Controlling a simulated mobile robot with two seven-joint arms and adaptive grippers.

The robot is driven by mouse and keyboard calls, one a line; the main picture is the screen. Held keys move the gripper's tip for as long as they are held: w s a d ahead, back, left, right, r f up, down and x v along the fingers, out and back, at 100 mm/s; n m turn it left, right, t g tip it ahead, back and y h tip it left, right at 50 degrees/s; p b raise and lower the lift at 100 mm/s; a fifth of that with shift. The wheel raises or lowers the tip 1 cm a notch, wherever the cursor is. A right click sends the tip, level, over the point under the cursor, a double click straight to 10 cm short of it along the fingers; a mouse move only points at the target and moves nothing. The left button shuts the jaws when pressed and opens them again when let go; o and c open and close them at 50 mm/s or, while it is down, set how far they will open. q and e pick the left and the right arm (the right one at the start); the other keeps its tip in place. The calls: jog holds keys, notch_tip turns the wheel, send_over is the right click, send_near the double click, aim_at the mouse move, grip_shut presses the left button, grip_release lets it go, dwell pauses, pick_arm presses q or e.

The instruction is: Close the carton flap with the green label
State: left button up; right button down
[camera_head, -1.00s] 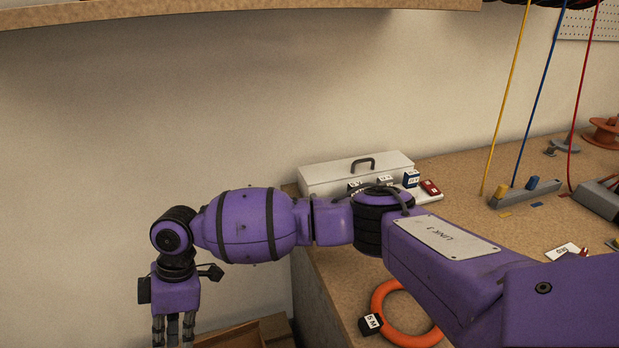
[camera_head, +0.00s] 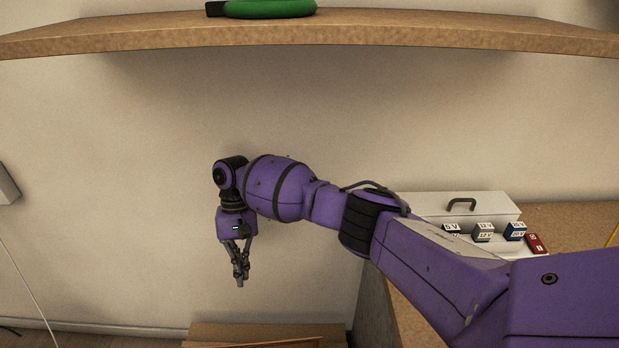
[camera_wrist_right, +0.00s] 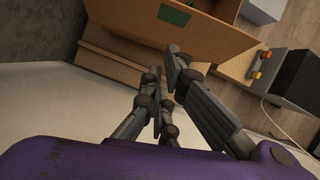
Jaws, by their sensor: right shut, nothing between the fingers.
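The brown carton (camera_head: 265,332) shows only at the bottom edge of the head view, below my right gripper. In the right wrist view, a brown carton flap (camera_wrist_right: 205,37) carries the green label (camera_wrist_right: 174,14) and stands out beyond the fingertips. Part of the carton's inside shows behind it, and another brown panel (camera_wrist_right: 112,68) lies to the left. My right gripper (camera_head: 240,283) points down in front of the wall, its fingers shut and empty. In the right wrist view its fingertips (camera_wrist_right: 164,64) appear just short of the labelled flap; I cannot tell the exact gap. My left gripper is out of view.
A wooden shelf (camera_head: 400,35) with a green ring (camera_head: 268,8) spans the top. In the right wrist view, a black box (camera_wrist_right: 302,78) stands on the floor at right.

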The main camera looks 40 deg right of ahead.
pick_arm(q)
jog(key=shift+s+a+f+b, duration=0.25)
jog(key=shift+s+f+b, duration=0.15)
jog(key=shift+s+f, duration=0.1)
pick_arm(e)
jog(key=s+a+f+m, duration=0.1)
jog(key=s+a+f, duration=0.2)
jog(key=s+f, duration=0.4)
jog(key=shift+a+f, duration=0.15)
jog(key=shift+f, duration=1.7)
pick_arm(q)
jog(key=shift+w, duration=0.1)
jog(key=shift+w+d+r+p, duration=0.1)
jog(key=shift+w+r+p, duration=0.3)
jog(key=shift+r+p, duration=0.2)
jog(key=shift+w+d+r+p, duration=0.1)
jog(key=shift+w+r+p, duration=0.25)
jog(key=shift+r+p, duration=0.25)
pick_arm(e)
jog(key=shift+s+a+r, duration=0.15)
jog(key=shift+s+a, duration=0.05)
jog(key=shift+s, duration=0.05)
